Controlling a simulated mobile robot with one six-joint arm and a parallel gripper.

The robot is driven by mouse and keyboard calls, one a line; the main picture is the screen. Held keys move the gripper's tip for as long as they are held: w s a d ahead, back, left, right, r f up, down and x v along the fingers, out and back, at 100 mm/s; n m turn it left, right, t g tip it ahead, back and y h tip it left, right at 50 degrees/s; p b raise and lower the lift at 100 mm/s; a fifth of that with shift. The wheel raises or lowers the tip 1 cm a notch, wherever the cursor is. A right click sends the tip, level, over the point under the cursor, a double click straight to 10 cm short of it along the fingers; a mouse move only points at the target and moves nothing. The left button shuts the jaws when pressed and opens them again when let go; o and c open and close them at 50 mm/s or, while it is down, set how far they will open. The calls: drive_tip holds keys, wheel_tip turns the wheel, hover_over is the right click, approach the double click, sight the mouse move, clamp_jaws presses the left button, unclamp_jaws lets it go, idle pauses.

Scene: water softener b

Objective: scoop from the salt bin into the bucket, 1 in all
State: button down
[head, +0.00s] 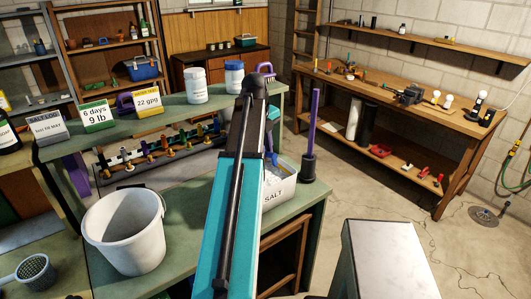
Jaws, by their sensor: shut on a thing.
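The white bucket (150,235) stands upright and open on the green bench at the lower left; its inside looks pale and its floor is hidden. The salt bin (280,190) is a white box marked SALT near the bench's right edge, with white salt (272,178) showing in it. My teal arm crosses the middle and hides the bin's left part. A small blue piece shows at the bin's back, beside my arm; I cannot tell what it is. My gripper is hidden behind my arm, and no scoop is clearly visible.
A purple rod on a dark base (308,165) stands right of the bin. A dark mesh strainer (35,271) lies left of the bucket. A rack of valves (160,150) stands behind the bucket. White jars (195,85) and sign cards (97,116) line the raised shelf.

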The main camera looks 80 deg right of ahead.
drive_tip(key=shift+a+f+t+h+b, duration=0.1)
drive_tip(key=shift+t+h+b, duration=1.2)
drive_tip(key=shift+h+b, duration=0.15)
